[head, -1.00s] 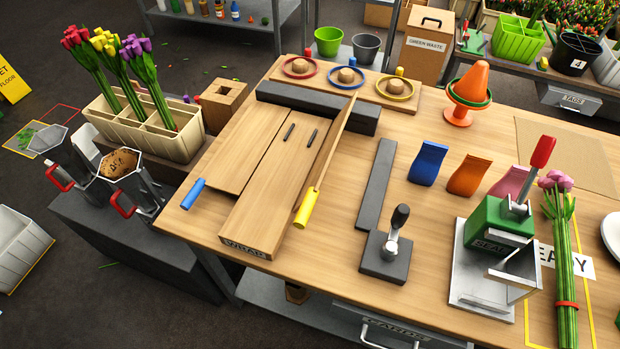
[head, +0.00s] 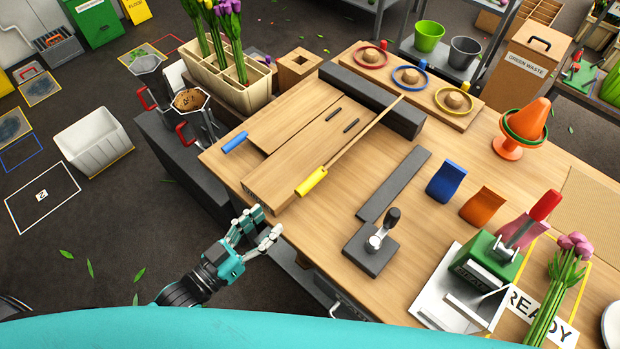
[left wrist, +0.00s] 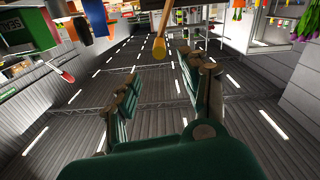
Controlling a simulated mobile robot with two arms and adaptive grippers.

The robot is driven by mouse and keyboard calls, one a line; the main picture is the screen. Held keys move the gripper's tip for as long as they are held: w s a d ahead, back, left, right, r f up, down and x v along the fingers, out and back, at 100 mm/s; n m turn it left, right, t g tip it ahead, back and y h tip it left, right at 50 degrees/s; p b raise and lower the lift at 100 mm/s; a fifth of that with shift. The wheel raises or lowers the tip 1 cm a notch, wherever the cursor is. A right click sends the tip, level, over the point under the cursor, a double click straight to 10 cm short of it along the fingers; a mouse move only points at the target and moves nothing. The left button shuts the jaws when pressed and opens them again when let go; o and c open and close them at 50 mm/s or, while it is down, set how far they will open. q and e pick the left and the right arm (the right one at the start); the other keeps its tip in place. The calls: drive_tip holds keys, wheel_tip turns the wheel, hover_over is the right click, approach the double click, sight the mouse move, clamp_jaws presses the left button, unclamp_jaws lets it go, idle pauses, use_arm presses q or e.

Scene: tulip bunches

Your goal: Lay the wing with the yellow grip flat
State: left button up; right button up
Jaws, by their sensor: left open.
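The wing with the yellow grip stands up edge-on on the wooden wrap board (head: 275,190), showing as a thin wooden strip (head: 365,131). Its yellow grip (head: 312,181) is at the near end. The other wing, with the blue grip (head: 235,142), lies flat at the left. My left gripper (head: 259,230) is open and empty off the table's near edge, below and left of the yellow grip and apart from it. In the left wrist view the yellow grip (left wrist: 159,48) shows beyond my open left fingers (left wrist: 165,78). My right gripper is not in view.
A dark bar (head: 372,100) runs behind the board. A dark lever press (head: 372,247) and a grey strip (head: 394,184) are to its right. The flower crate (head: 262,88) stands at the back left. The table between board and grey strip is clear.

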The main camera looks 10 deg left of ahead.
sight(321, 173)
use_arm(q)
drive_tip(key=p+x, duration=0.2)
drive_tip(key=x, duration=1.2)
drive_tip(key=shift+w+d+p, duration=0.1)
drive_tip(key=shift+d+p, duration=0.15)
drive_tip(key=shift+p, duration=0.1)
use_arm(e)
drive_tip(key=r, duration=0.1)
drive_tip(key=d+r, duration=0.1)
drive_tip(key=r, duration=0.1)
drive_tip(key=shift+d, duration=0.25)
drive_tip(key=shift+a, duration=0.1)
use_arm(q)
drive_tip(key=c, duration=0.4)
clamp_jaws()
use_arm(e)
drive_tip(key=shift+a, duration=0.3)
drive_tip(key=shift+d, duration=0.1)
